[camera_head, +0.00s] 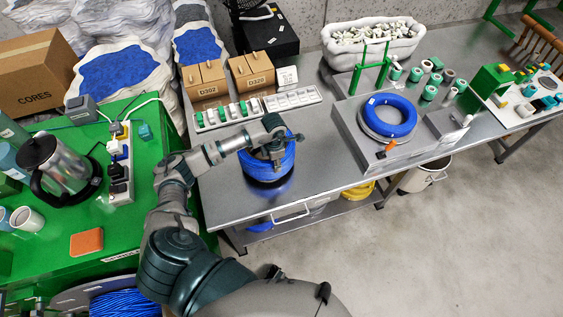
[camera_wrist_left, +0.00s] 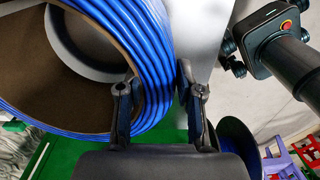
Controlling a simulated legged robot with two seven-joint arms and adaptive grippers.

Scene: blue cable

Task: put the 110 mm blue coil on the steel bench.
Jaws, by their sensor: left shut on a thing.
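A blue coil (camera_head: 259,165) is at the left part of the steel bench (camera_head: 235,205), upright on its end with its opening up. My left gripper (camera_head: 276,152) is at the coil's top, on its right side, and shut on its wall. In the left wrist view the gripper fingers (camera_wrist_left: 158,95) straddle the wall of the blue coil (camera_wrist_left: 110,30), with its brown inner core showing. A dark patch shows on the bench under the coil; I cannot tell whether the coil touches the bench. My right gripper is not in view.
Another blue coil (camera_head: 391,114) lies on a grey block (camera_head: 358,140) to the right. Boxes (camera_head: 205,83) and parts trays (camera_head: 225,115) stand behind the held coil. A green table (camera_head: 150,215) is at the left. The bench between coil and block is clear.

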